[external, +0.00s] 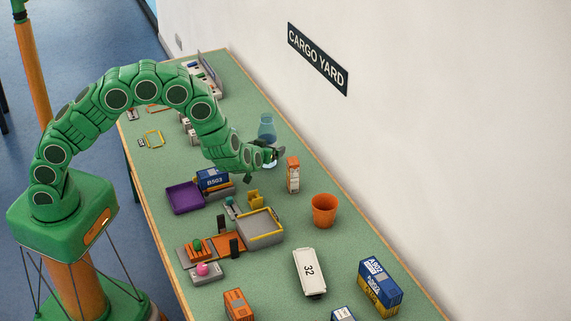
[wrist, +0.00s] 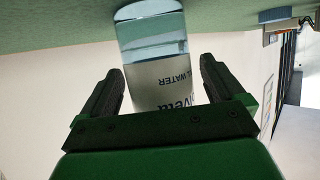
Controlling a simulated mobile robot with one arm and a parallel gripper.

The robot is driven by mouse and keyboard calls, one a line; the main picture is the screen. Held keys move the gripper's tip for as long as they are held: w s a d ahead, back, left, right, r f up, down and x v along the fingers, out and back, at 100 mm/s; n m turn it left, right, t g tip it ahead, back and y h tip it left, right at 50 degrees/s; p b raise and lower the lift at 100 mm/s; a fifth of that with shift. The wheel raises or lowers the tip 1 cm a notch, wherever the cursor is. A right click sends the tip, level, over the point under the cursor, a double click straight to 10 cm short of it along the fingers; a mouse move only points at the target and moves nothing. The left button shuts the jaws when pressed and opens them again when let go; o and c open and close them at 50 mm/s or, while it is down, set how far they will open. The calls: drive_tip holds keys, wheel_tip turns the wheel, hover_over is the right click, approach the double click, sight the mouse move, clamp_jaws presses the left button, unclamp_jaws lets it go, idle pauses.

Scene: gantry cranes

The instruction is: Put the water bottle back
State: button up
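The water bottle (external: 267,128) is a clear blue bottle standing upright on the green table, close to the wall side. In the external view my gripper (external: 272,154) is in front of its lower middle and hides part of it. The wrist view is upside down and shows the bottle (wrist: 152,40) with its base towards the table and a pale label reading "WATER". My gripper's two dark fingers (wrist: 160,78) are spread, one on each side of the bottle. A gap shows beside the right finger, and the gripper looks open.
An orange-and-white carton (external: 293,175) stands just right of my gripper, with an orange cup (external: 324,210) beyond it. A purple tray (external: 186,197), a blue container (external: 213,178) and a grey bin (external: 260,240) lie nearer. The wall runs along the table's far side.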

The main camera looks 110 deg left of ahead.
drive_tip(key=shift+r, duration=0.15)
drive_tip(key=v, duration=1.2)
idle(0.5)
